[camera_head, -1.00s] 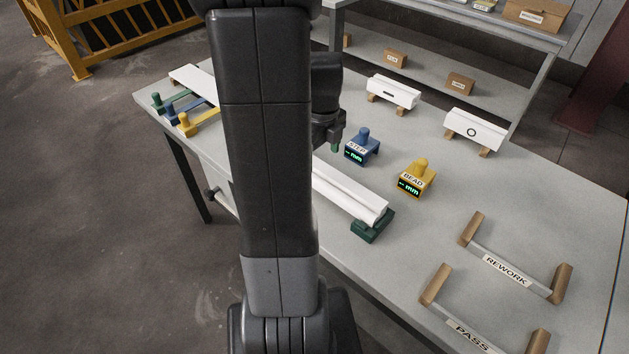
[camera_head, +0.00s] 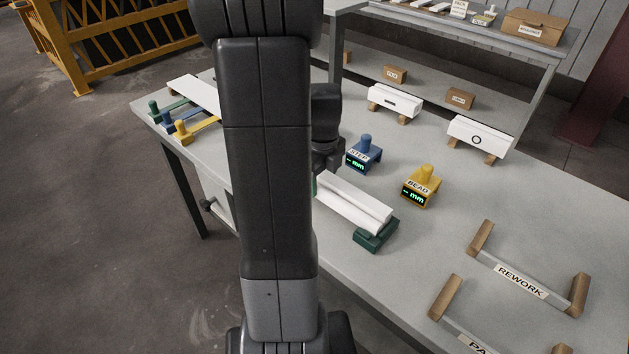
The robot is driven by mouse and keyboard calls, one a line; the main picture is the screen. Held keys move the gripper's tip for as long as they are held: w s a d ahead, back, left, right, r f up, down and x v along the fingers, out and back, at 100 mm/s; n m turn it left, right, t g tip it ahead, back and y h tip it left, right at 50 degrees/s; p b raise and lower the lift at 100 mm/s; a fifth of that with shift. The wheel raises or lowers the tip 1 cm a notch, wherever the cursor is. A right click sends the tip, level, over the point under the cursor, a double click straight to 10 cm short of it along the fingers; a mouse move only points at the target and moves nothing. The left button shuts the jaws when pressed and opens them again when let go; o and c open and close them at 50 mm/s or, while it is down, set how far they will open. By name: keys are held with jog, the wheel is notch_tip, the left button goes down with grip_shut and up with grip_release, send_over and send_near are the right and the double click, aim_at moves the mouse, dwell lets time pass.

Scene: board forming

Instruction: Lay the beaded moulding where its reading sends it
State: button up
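A long white moulding (camera_head: 350,205) lies on the table, its near end on a dark green support (camera_head: 376,236); my arm hides its far part. A blue gauge marked STEP (camera_head: 364,155) and a yellow gauge marked BEAD (camera_head: 420,188) stand behind it, their displays showing dashes and mm. My gripper (camera_head: 318,180) points down over the moulding, mostly hidden by my arm. A bit of green shows at its tip; I cannot tell what it is or whether the fingers are closed. The REWORK rack (camera_head: 520,280) and PASS rack (camera_head: 474,344) with wooden posts are at the lower right.
White blocks, one with a dash (camera_head: 394,101) and one with a ring (camera_head: 477,137), stand on wooden feet at the back. Green, blue and yellow handled pieces (camera_head: 183,131) lie at the left end. A shelf with boxes (camera_head: 460,98) is behind. The right tabletop is clear.

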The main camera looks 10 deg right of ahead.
aim_at(322, 177)
jog(key=c, duration=0.6)
jog(key=shift+r+p, duration=3.2)
jog(key=shift+r, duration=0.85)
jog(key=o, duration=0.5)
jog(key=c, duration=0.7)
jog(key=s+d+p, duration=0.1)
jog(key=s+d, duration=0.8)
jog(key=d, duration=0.4)
jog(key=s+d+p, duration=0.1)
jog(key=s+d, duration=0.9)
jog(key=d, duration=0.3)
jog(key=s+d+p, duration=0.2)
jog(key=s+d, duration=0.7)
jog(key=d, duration=0.5)
jog(key=shift+s+r, duration=0.25)
jog(key=shift+r, duration=0.1)
jog(key=shift+f+b, duration=1.65)
jog(key=shift+f, duration=0.9)
